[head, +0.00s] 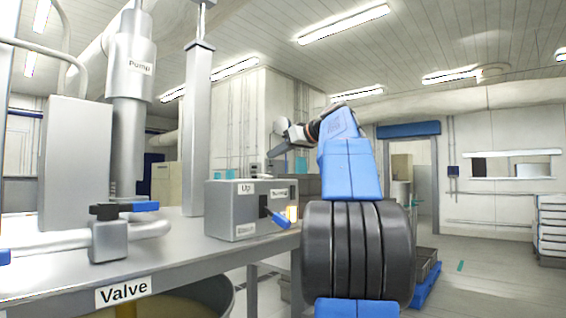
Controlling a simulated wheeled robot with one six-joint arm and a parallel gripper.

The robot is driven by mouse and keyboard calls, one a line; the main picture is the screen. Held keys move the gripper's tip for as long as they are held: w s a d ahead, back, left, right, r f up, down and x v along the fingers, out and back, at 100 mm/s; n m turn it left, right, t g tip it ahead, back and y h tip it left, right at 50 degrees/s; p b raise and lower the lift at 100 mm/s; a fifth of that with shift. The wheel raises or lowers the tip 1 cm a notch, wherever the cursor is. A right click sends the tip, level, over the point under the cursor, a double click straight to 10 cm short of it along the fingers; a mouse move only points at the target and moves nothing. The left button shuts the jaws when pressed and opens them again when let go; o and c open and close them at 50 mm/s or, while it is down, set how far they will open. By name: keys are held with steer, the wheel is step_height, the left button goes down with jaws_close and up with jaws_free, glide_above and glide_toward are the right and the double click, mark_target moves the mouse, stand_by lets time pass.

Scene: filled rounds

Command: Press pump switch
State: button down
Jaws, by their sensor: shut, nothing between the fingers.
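A grey control box (240,213) stands on the metal table. It has an "Up" label at its top left, a second label at its top right and a third, too small to read, at its bottom left. A blue lever (280,219) sticks out of its front, angled down to the right, beside a glowing orange-yellow patch (292,212). None of the readable labels on the box says pump switch. My gripper (277,142) is shut and empty, up in the air above and behind the box's right end, touching nothing that I can see.
A grey cylinder labelled "Pump" (130,85) and a tall column (196,140) rise left of the box. A valve with a blue handle (145,206) sits at the left. The table's front edge carries a "Valve" label (123,291). Open floor lies to the right.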

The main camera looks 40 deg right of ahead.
steer(key=shift+s+d, duration=0.15)
steer(key=shift+s, duration=0.75)
steer(key=f+v, duration=0.1)
steer(key=v, duration=0.7)
steer(key=shift+s+f, duration=0.3)
steer(key=shift+s, duration=0.1)
